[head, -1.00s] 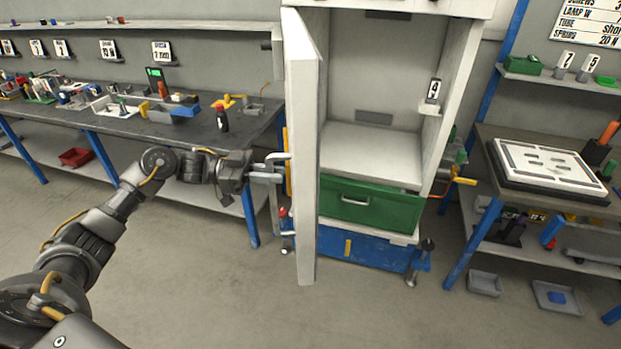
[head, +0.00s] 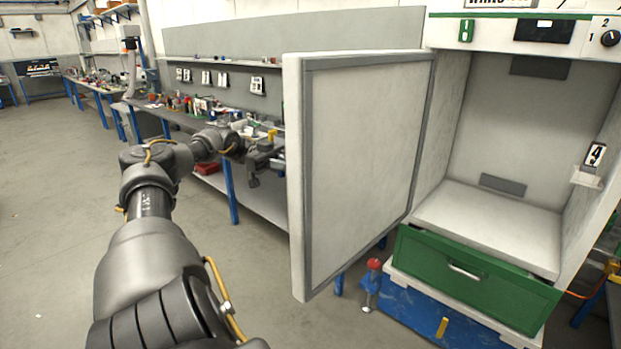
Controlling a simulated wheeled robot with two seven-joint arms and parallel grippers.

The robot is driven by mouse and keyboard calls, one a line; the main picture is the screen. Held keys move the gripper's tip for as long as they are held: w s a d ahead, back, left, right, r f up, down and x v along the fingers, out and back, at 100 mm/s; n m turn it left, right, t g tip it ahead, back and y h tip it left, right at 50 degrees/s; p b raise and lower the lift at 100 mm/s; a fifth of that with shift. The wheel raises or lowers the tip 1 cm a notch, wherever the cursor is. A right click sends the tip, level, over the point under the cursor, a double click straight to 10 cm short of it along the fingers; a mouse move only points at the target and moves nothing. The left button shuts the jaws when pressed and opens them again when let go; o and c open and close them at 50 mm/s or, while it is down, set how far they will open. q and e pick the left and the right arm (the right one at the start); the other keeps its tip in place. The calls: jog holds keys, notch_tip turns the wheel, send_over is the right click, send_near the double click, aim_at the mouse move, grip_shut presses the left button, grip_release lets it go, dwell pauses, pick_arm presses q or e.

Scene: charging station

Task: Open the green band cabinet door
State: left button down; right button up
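The cabinet's white door (head: 362,165) stands swung out wide to the left, its grey-trimmed inner face toward me. The cabinet interior (head: 508,130) is exposed, with a white floor and grey back wall. A green drawer (head: 470,283) with a light handle sits below the opening. My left gripper (head: 276,160) is beside the door's free edge, on its outer side. Its fingertips are partly hidden by the door, so I cannot tell whether they are open or touch the door handle, which is hidden. My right gripper is not in view.
A workbench (head: 259,200) with small items and number cards runs behind the door on the left. A blue base (head: 405,310) with a red-topped foot (head: 374,266) is under the cabinet. The floor (head: 60,230) at left is clear.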

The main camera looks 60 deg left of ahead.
pick_arm(q)
jog(key=shift+a, duration=0.35)
jog(key=c, duration=1.4)
grip_release()
jog(key=shift+c, duration=0.2)
